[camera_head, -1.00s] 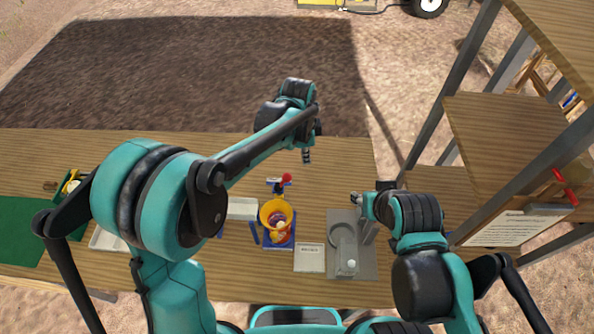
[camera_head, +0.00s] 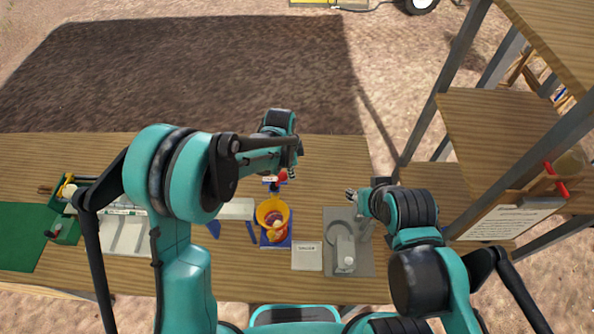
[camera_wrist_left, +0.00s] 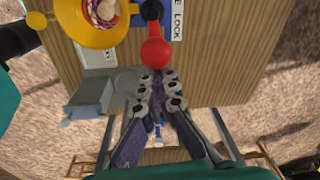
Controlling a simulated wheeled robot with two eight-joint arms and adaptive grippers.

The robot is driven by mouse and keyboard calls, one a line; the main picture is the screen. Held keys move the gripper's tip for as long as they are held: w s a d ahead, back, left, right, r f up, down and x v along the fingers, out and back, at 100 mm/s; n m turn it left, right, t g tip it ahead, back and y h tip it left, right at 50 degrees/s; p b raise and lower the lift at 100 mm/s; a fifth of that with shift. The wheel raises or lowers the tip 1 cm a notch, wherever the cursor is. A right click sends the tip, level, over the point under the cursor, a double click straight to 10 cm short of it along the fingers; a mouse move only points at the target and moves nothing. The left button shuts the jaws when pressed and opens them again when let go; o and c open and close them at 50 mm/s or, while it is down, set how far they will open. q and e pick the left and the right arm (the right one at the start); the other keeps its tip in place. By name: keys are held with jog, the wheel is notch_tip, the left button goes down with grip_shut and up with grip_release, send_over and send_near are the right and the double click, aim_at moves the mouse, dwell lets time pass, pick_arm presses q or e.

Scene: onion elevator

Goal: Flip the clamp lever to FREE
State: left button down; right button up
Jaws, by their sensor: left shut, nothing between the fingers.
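The clamp lever has a red ball knob (camera_head: 283,175) and stands just behind the yellow cup (camera_head: 264,210) on its blue base (camera_head: 281,243). My left gripper (camera_head: 293,172) is shut and empty, right at the knob. In the wrist view its fingertips (camera_wrist_left: 159,76) lie just below the knob; I cannot tell whether they touch. My right gripper (camera_head: 352,194) hangs over the grey tray; its finger state is unclear.
The grey tray (camera_head: 367,262) and a white card (camera_head: 307,257) lie right of the yellow cup. A white tray (camera_head: 125,238) and green mat (camera_head: 22,232) are at the left. A wooden shelf (camera_head: 500,140) stands at the right. The table behind the grey tray is clear.

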pick_arm(q)
jog(key=shift+d, duration=0.1)
dwell(0.3)
jog(key=shift+a+r+h, duration=0.15)
jog(key=shift+a+h, duration=0.15)
jog(key=shift+h, duration=0.1)
jog(key=shift+w+a+b, duration=0.1)
jog(key=shift+a+b, duration=0.1)
jog(key=shift+b, duration=0.25)
jog(key=shift+a+r+h+b, duration=0.2)
jog(key=shift+a+h+b, duration=0.15)
jog(key=shift+h, duration=0.25)
jog(key=a+h+b, duration=0.3)
jog(key=shift+w+a+r+h+b, duration=0.15)
jog(key=shift+a+r+h+b, duration=0.15)
jog(key=shift+a+h+b, duration=0.1)
jog(key=shift+a+r, duration=0.1)
jog(key=shift+a, duration=0.1)
jog(key=a+b, duration=0.2)
jog(key=a, duration=0.1)
jog(key=shift+w, duration=0.1)
